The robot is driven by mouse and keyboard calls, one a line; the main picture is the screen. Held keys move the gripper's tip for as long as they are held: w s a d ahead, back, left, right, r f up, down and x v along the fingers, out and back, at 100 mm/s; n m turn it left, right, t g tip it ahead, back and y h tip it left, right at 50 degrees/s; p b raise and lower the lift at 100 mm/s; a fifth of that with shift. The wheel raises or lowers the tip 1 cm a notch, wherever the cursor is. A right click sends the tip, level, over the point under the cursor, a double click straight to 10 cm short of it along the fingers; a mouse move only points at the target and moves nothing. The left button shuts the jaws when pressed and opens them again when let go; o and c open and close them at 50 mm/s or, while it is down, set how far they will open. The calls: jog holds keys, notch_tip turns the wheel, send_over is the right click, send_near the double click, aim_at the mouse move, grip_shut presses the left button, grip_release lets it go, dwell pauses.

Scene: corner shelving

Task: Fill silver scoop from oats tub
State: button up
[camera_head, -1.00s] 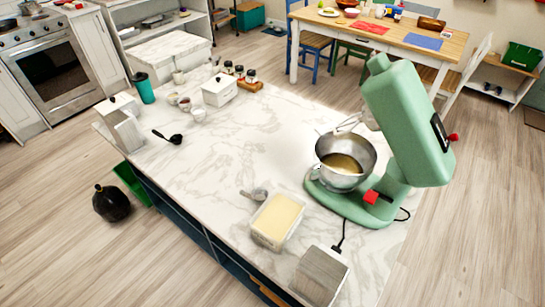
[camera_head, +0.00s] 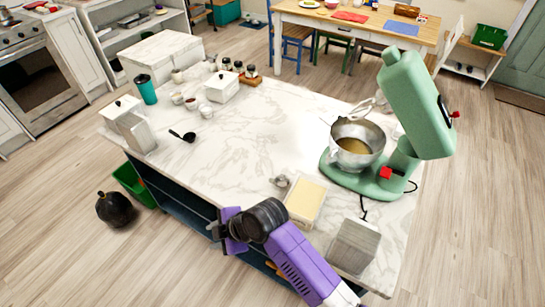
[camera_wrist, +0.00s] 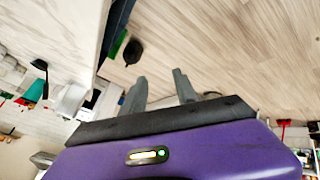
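A pale rectangular tub (camera_head: 318,192) with a flat cream-yellow fill, seemingly the oats, stands on the marble counter near its front edge. A small silver scoop (camera_head: 281,181) lies on the counter just left of the tub, apart from my gripper. My gripper (camera_head: 214,231) is at the counter's front edge, left of and nearer than the tub and scoop. It also shows in the wrist view (camera_wrist: 160,75), where its two fingers are spread with only floor showing between them. I cannot make out the tub or scoop in the wrist view.
A green stand mixer (camera_head: 400,130) with a metal bowl (camera_head: 370,157) stands right of the tub. A grey block (camera_head: 355,246) sits in front of the tub, close to my arm. A black ladle (camera_head: 184,136) lies at left. The counter's middle (camera_head: 240,145) is clear.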

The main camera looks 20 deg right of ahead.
jog(key=w+d+r+n+g+h, duration=0.1)
jog(key=w+d+r+n+h, duration=0.1)
jog(key=d, duration=0.5)
jog(key=w+d+r+n+g+h+p, duration=0.1)
jog(key=w+d+r+n+g, duration=0.1)
jog(key=d+r, duration=0.4)
jog(key=w+d+r+n+g+h, duration=0.2)
jog(key=w+d+r+n, duration=0.1)
jog(key=d, duration=0.5)
jog(key=shift+w+r+n+h+p, duration=0.3)
jog(key=shift+w+r+n+p, duration=0.1)
jog(key=shift+w+r, duration=0.45)
notch_tip(320, 180, down, 8)
jog(key=b, duration=0.5)
jog(key=shift+b, duration=0.3)
jog(key=shift+r, duration=0.1)
grip_shut()
